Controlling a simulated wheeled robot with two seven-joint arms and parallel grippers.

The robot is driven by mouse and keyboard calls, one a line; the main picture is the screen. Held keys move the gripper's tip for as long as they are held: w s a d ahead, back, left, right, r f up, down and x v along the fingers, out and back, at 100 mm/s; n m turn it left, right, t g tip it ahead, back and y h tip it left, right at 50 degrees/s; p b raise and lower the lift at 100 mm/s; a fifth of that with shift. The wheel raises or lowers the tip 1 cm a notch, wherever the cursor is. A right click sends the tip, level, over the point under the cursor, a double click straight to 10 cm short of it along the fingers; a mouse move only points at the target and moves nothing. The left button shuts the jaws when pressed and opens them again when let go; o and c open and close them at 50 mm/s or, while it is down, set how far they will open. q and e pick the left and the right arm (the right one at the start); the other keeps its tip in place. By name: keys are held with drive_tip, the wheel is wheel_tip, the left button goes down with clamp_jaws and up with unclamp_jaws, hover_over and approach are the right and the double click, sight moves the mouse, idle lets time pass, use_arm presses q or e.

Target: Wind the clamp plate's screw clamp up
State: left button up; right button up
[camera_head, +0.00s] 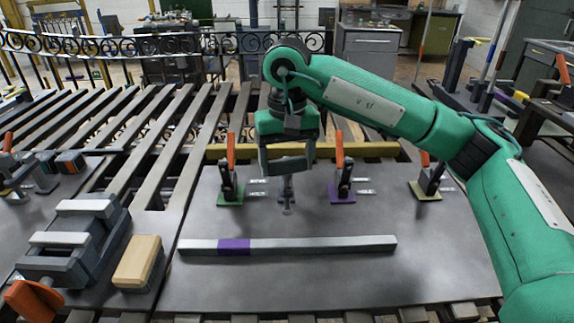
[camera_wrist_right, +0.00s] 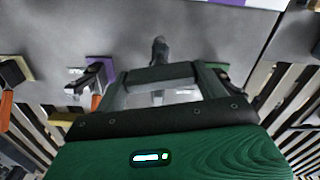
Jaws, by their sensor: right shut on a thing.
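The clamp plate (camera_head: 330,285) is a broad grey metal sheet in the head view. Its screw clamp (camera_head: 287,194) is a small grey metal piece near the plate's back edge, directly below my right gripper (camera_head: 287,165). My right gripper (camera_wrist_right: 165,75) points down and is shut on the top of the screw clamp, whose grip point is mostly hidden by the fingers. In the wrist view part of the clamp (camera_wrist_right: 159,48) shows just beyond the fingers. My left gripper is not in view.
Toggle clamps with orange handles stand on green (camera_head: 230,192), purple (camera_head: 342,192) and yellow (camera_head: 425,190) bases beside the screw clamp. A long grey bar (camera_head: 320,244) with a purple band lies in front. A vise (camera_head: 70,245) and wooden block (camera_head: 137,261) stand left.

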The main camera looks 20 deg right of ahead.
sight(287, 159)
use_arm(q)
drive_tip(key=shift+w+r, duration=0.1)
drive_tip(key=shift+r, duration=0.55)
use_arm(e)
drive_tip(key=shift+f+n, duration=0.15)
drive_tip(key=shift+n, duration=0.55)
drive_tip(key=o, duration=1)
wheel_tip(287, 159, up, 7)
drive_tip(key=shift+f, duration=0.2)
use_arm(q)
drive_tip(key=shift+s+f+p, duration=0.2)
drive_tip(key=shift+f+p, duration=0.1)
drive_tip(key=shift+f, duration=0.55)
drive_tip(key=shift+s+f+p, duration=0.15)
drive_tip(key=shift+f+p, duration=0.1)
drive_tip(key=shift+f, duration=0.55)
use_arm(e)
drive_tip(key=shift+r, duration=3.7)
